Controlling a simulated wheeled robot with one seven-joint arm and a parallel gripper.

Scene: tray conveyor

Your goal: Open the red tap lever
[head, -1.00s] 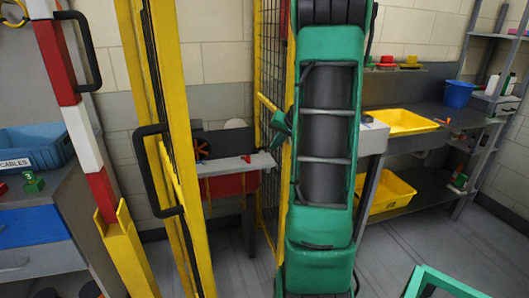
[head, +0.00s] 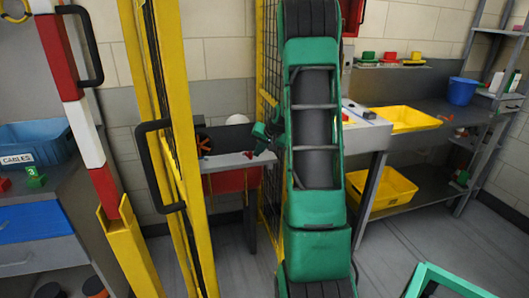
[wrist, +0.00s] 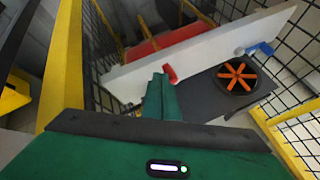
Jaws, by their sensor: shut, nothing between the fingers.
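The red tap lever (wrist: 169,73) sits on the edge of a pale board (wrist: 205,45) in the wrist view. In the head view a small red piece, the lever (head: 248,155), shows on the pale ledge (head: 228,162) behind the yellow frame. My gripper (wrist: 160,80) is shut and empty, its green fingertips close beside the lever in the wrist view. I cannot tell whether they touch it. In the head view my gripper (head: 264,135) is small and near the right end of the ledge, partly hidden by my arm.
Yellow posts (head: 172,150) with a black handle (head: 158,165) stand left of my arm. Black mesh (wrist: 290,110) with yellow rails borders the space. Yellow bins (head: 405,119) are at the right.

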